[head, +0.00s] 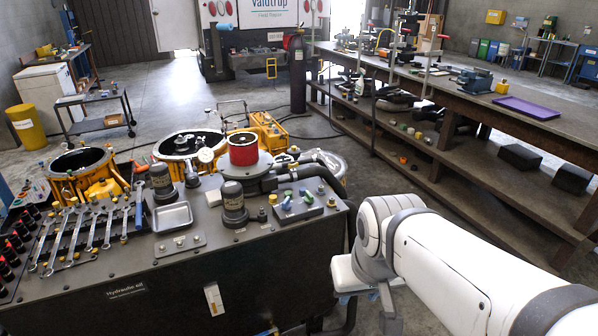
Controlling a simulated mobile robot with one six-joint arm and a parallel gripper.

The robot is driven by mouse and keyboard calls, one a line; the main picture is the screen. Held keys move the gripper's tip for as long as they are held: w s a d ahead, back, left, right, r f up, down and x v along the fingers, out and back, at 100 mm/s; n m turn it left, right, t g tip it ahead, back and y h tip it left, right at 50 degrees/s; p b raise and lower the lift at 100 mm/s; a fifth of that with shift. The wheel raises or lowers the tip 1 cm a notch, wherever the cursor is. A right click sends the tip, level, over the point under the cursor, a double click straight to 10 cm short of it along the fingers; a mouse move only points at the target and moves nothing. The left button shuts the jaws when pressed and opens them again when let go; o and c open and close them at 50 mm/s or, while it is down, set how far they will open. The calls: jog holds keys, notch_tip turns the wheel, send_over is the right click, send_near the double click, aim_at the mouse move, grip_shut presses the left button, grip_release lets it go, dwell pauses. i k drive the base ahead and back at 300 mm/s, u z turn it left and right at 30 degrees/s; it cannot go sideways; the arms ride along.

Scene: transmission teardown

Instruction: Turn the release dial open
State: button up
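A dark cabinet (150,285) lettered as hydraulic stands at the front left. On its top are a red-rimmed cylinder (243,155), a small round gauge-like face (206,155), dark capped cylinders (234,205), and a block with blue and green handles (296,207). I cannot tell which part, if any, is the release dial, or how it is set. My white arm reaches in from the lower right and bends down beside the cabinet's right end. My gripper cannot be made out; the arm's end runs down toward the bottom edge.
Several wrenches (92,229) and a metal tray (172,217) lie on the cabinet. Yellow housings (185,148) stand behind it. A long workbench (470,105) with a purple tray (527,107) runs along the right. A gas cylinder (297,75) stands behind. Open floor lies at the back left.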

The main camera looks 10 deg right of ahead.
aim_at(309, 199)
jog(key=u, duration=0.05)
jog(key=i, duration=1)
jog(key=z, duration=0.05)
